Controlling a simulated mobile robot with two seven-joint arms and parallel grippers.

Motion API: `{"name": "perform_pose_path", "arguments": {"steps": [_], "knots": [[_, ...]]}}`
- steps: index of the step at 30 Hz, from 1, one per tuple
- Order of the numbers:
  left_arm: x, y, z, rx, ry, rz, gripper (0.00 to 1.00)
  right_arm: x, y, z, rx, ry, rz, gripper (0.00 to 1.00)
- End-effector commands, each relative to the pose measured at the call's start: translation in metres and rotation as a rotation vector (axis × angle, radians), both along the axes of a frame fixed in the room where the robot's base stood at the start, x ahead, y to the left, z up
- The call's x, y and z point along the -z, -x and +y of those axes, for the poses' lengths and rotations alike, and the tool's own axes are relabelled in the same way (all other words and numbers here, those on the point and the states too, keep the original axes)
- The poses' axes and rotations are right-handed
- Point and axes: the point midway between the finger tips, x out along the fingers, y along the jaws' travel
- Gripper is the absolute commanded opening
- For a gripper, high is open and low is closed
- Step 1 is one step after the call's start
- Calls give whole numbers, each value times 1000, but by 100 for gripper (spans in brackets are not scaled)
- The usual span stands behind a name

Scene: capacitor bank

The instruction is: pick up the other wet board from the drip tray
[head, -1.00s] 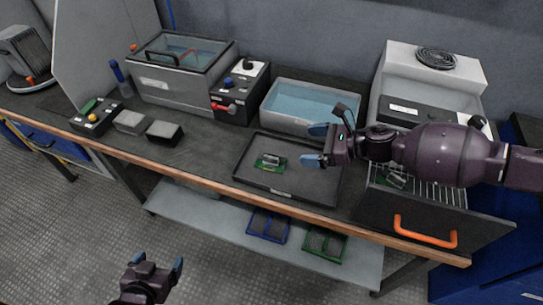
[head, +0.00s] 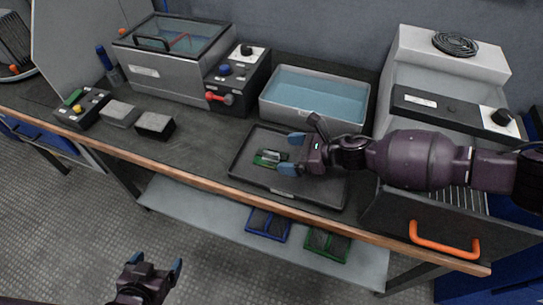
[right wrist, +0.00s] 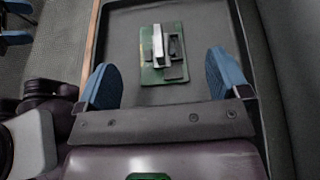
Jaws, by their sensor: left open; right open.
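The wet board (head: 268,158), green with a pale and a dark part on it, lies flat in the black drip tray (head: 240,172). In the right wrist view the board (right wrist: 147,70) lies ahead of the fingers, a little left of the middle between them. My right gripper (head: 292,154) is open and empty over the tray, just right of the board. Its blue fingers also show in the right wrist view (right wrist: 165,80), apart from the board. My left gripper (head: 153,266) is open and empty, low in front of the bench over the floor.
A basin of blue liquid (head: 315,98) stands behind the tray. A grey machine (head: 440,65) with an open drawer and orange handle (head: 444,240) is at the right. Blue (head: 268,223) and green (head: 328,243) trays lie on the lower shelf.

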Motion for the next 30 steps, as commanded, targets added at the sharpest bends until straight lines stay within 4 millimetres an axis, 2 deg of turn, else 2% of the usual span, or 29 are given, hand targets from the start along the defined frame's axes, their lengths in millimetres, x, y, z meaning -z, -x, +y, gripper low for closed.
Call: {"name": "perform_pose_path", "arguments": {"steps": [3,9,19,27,30], "knots": [[6,2,-1,-2,2,9,88,10,-2,17,-3,-2,4,94],[10,1,-3,-5,7,13,88,19,-8,37,-2,-1,4,94],[7,-2,-3,-5,9,5,88,18,-9,40,0,-2,2,92],[7,-2,-1,-1,3,6,88,19,-9,40,0,-2,2,51],[8,-1,0,2,0,6,88,18,-9,40,0,-2,2,40]]}}
